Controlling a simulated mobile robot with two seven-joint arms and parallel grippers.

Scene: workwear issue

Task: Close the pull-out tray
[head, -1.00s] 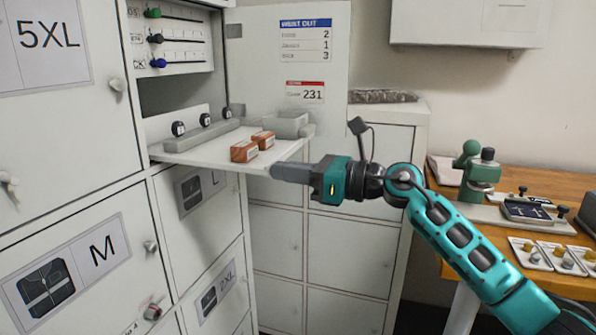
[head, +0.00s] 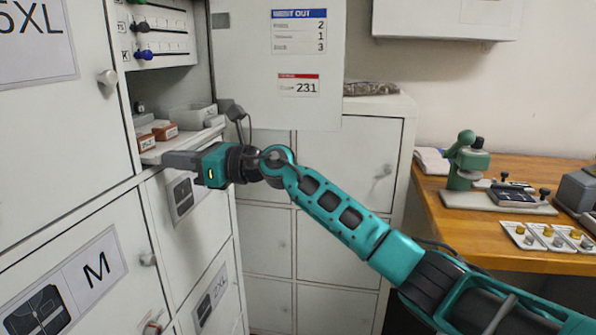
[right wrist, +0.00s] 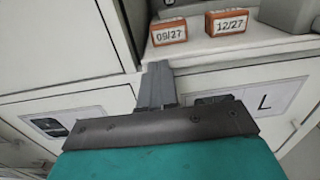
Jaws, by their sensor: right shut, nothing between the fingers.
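The white pull-out tray (head: 190,143) is mostly inside the open locker compartment, with only a short front part showing past the cabinet face. It carries two orange-brown boxes (head: 147,142) and a grey bin (head: 190,117). In the right wrist view the tray's front edge (right wrist: 220,47) and the boxes, marked 09/27 (right wrist: 168,31) and 12/27 (right wrist: 227,22), are just beyond the fingers. My right gripper (head: 166,160) is shut and empty, its fingertips at the tray's front edge; I cannot tell whether they touch it. My left gripper is not in view.
The compartment's door (head: 283,65) stands open to the right of the tray. Closed lockers labelled 5XL and M (head: 75,275) flank it at left and below. A wooden table (head: 480,230) with a green press (head: 467,160) stands at right.

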